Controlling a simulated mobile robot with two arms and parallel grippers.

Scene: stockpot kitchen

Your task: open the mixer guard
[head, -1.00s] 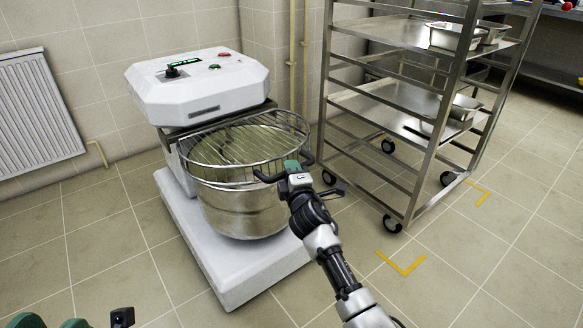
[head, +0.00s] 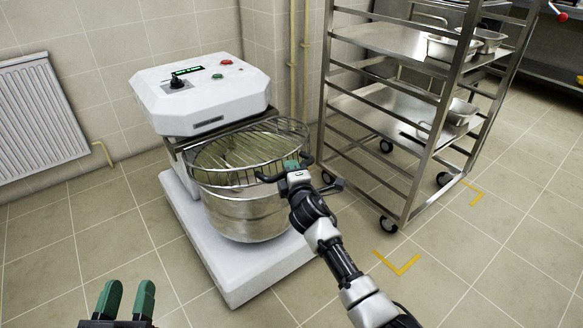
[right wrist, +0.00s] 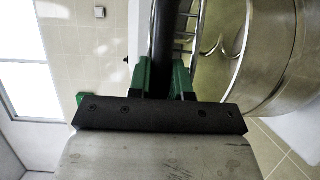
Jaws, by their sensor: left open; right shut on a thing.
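The mixer (head: 200,98) is a white machine with a steel bowl (head: 240,218). Its wire guard (head: 235,158) lies across the top of the bowl, and pale contents show through the bars. A black handle (head: 265,178) sits at the guard's front right edge. My right gripper (head: 292,165) is shut on this handle. In the right wrist view, its green fingers (right wrist: 163,78) are on both sides of the dark handle bar (right wrist: 163,40). My left gripper (head: 126,298) is open and empty at the lower left, well apart from the mixer.
A wheeled steel rack (head: 410,120) with metal pans stands right of the mixer, close to my right gripper. A radiator (head: 35,115) hangs on the left wall. The mixer's white base (head: 225,280) juts forward. The tiled floor at left is clear.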

